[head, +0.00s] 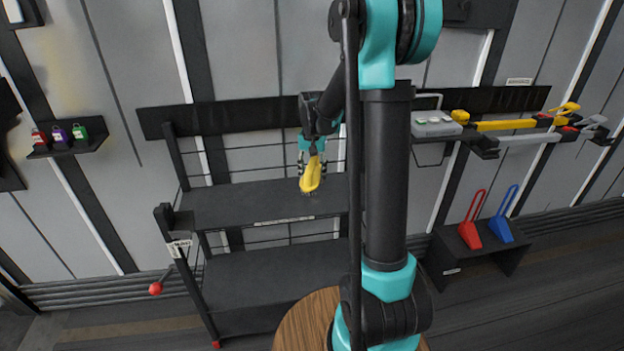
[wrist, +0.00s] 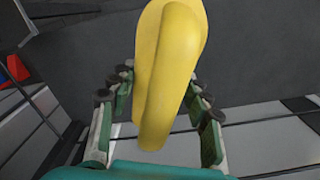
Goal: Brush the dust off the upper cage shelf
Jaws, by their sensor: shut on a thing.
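The dark cage has an upper shelf (head: 235,205) and a lower shelf (head: 262,278). My gripper (head: 312,157) is above the right part of the upper shelf, pointing down, shut on a yellow brush (head: 310,178). The brush's dark bristle end is close to the shelf surface; I cannot tell if it touches. In the wrist view the yellow brush handle (wrist: 170,65) stands between the fingers of my gripper (wrist: 157,105), over a dark surface. I cannot make out dust on the shelf. My arm hides the cage's right side.
A round wooden top (head: 305,325) is in front of the cage. A red-knobbed lever (head: 156,288) sticks out at its left. Padlocks (head: 60,135) sit on a left wall shelf.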

